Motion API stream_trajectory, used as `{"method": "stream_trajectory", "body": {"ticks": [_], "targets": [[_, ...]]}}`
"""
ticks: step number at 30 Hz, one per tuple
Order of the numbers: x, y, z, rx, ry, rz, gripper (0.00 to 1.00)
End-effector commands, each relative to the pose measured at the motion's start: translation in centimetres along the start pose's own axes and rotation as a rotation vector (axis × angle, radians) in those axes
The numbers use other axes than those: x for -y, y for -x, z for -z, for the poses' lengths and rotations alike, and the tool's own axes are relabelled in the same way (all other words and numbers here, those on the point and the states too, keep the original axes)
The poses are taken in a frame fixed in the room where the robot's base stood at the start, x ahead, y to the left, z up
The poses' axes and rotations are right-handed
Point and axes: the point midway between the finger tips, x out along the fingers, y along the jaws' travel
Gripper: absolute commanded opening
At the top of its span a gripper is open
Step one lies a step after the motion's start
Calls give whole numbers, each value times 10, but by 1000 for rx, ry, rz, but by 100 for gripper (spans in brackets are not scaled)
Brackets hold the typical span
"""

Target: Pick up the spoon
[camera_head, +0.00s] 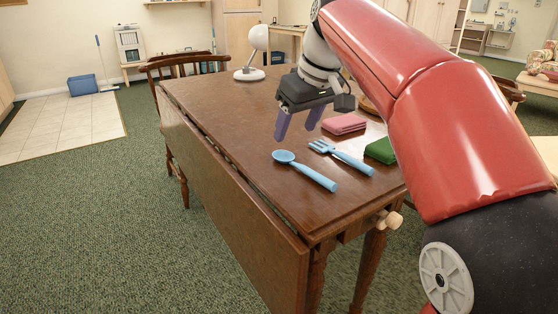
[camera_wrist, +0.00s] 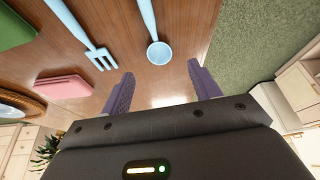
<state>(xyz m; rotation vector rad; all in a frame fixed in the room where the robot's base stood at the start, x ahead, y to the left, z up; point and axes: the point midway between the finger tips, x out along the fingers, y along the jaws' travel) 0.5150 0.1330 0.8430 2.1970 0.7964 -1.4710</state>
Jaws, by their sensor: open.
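A light blue spoon (camera_head: 305,171) lies on the brown wooden table (camera_head: 228,110) near its front edge, bowl toward the far left and handle toward the front right. In the wrist view the spoon (camera_wrist: 158,50) shows its bowl just ahead of and between the fingers. My gripper (camera_head: 297,132) is open and empty, with purple fingers pointing down above the table, behind the spoon. In the wrist view my gripper (camera_wrist: 164,88) has its fingers wide apart. I cannot tell its exact height over the table.
A light blue fork (camera_head: 341,157) lies right of the spoon. A pink folded cloth (camera_head: 344,124) and a green one (camera_head: 381,151) lie beyond and right of the fork. A white lamp (camera_head: 251,73) stands at the table's back. The table's left side is clear.

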Motion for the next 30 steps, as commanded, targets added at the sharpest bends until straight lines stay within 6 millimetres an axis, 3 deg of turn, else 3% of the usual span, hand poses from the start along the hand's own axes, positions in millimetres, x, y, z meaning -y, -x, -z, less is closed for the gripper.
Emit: {"method": "stream_trajectory", "body": {"ticks": [18,25,30], "targets": [[-2,-73,-2,1,-1,0,62],[-2,-75,-1,0,-1,-1,62],[-2,-75,-1,0,-1,-1,42]]}}
